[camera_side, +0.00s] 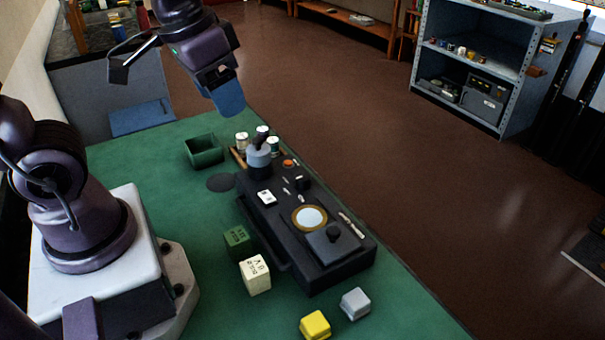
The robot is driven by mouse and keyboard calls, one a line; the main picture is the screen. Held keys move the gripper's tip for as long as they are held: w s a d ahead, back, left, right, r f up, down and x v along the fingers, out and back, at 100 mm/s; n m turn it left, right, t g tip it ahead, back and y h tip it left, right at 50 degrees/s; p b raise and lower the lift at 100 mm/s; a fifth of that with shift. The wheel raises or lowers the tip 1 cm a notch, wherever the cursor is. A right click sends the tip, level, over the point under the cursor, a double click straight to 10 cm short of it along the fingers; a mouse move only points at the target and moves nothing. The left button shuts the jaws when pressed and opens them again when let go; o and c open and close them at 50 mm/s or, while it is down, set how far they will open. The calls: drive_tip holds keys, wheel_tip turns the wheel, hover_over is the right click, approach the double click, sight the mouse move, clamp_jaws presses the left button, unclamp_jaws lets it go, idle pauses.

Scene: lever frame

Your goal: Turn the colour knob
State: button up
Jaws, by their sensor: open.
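A black control box (330,265) stands on the green table, with several controls on top. At its far end is a grey-blue round part (258,158) with a dark top. A black knob (333,234) sits on a raised plate at the near end, beside a brass-rimmed pale disc (310,217). An orange button (288,163) and a small dark knob (303,184) are also on top. I cannot tell which is the colour knob. My gripper (227,100) is open, above and beyond the far end of the box, touching none of its controls.
A dark green tray (205,152) and white-topped spools (242,142) stand near the far end. A green block (237,240), cream block (255,275), yellow block (315,325) and grey block (355,304) lie around the near end. The table's right edge runs close to the box.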

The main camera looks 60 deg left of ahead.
sight(303, 177)
drive_tip(key=w+a+f+n+g, duration=0.1)
drive_tip(key=w+a+f+n, duration=0.2)
drive_tip(key=w+f+n, duration=0.35)
drive_tip(key=w+a+f+n+g, duration=0.2)
drive_tip(key=w+f+n, duration=0.2)
drive_tip(key=w+f, duration=0.4)
drive_tip(key=f, duration=0.3)
drive_tip(key=w+f, duration=0.1)
drive_tip(key=f, duration=0.6)
drive_tip(key=shift+w+d+f, duration=0.1)
drive_tip(key=shift+w+f, duration=0.1)
drive_tip(key=shift+w, duration=0.05)
drive_tip(key=c, duration=0.9)
